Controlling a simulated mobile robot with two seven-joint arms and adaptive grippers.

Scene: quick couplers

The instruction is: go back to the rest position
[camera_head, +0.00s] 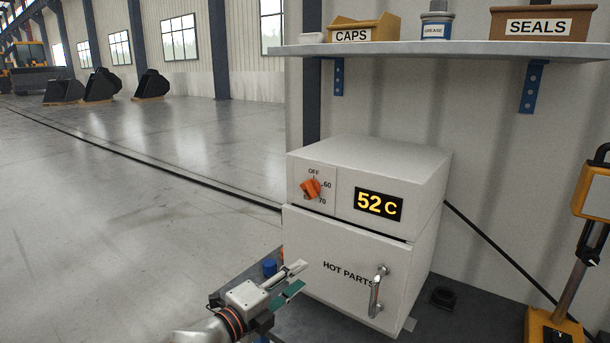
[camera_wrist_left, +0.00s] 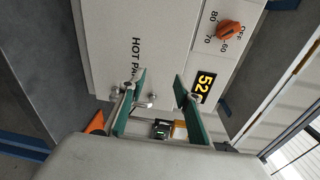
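My left gripper (camera_head: 296,278) is in front of the lower left part of the white HOT PARTS cabinet (camera_head: 350,240). Its two green-lined fingers are apart with nothing held between them, as the left wrist view (camera_wrist_left: 160,105) also shows. The cabinet door is shut, and its metal handle (camera_head: 377,291) stands to the right of the gripper, apart from it in the head view. The orange dial (camera_head: 310,188) points toward the upper right, and the display (camera_head: 378,204) reads 52 C. My right gripper is in neither view.
A shelf (camera_head: 450,48) above holds a CAPS bin (camera_head: 352,30), a grease container (camera_head: 436,22) and a SEALS bin (camera_head: 540,24). A yellow stand (camera_head: 552,328) is at the right. A blue object (camera_head: 270,267) sits behind the gripper. The floor at left is open.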

